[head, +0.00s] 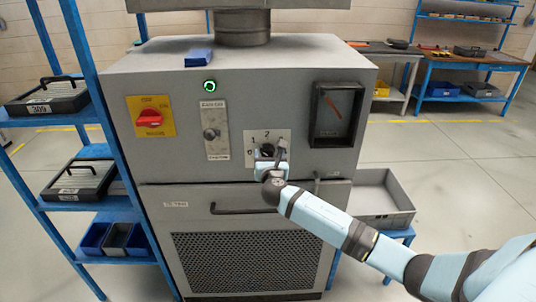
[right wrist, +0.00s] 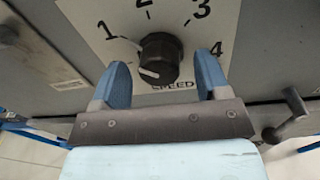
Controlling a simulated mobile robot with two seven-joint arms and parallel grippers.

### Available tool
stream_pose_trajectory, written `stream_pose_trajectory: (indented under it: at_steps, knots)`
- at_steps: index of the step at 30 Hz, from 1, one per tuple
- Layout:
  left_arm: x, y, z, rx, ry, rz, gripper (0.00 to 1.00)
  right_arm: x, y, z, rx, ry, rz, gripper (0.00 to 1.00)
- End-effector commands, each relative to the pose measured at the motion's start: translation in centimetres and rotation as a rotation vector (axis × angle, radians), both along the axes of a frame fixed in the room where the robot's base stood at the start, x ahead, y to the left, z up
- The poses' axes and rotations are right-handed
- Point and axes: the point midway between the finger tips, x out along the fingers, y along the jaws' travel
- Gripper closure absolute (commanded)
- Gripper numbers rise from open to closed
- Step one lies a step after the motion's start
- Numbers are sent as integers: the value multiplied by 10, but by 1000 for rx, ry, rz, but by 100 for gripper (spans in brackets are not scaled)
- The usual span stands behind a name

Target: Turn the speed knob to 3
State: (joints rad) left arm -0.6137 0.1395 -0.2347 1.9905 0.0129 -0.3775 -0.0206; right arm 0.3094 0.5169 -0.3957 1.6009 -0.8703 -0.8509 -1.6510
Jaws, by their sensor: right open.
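The speed knob (right wrist: 160,58) is a round black knob on a white dial plate (right wrist: 105,18) marked SPEED; numbers 1 to 4 show. A white mark on the knob's face points to the lower left, away from 3. In the head view the plate (head: 284,135) is on the grey machine's front, partly hidden by my gripper. My right gripper (right wrist: 162,64) is open, with one blue finger on each side of the knob. Gaps show between fingers and knob in the wrist view. My left gripper is not in view.
The grey machine (head: 290,75) also carries a red switch on a yellow plate (head: 150,116), a lit green ring (head: 210,86), a small knob (head: 211,134) and a gauge (head: 338,114). A handle (right wrist: 288,116) juts out right of my gripper. A grey tray (head: 400,220) stands at right.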

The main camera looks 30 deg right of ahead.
Motion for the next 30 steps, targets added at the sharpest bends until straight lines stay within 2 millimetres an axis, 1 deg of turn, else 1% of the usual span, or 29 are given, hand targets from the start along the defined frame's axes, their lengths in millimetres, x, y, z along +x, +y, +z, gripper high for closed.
stream_pose_trajectory:
  at_steps: [4,12,13,19,30]
  knots:
    - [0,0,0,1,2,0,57,8,-4,0,0,0,1,31]
    - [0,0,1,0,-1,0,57,9,-5,0,0,0,1,31]
    - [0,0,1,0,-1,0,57,9,-5,0,0,0,1,33]
    - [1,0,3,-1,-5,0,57,9,-5,0,0,0,1,79]
    - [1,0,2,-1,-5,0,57,10,-5,0,17,-12,1,80]
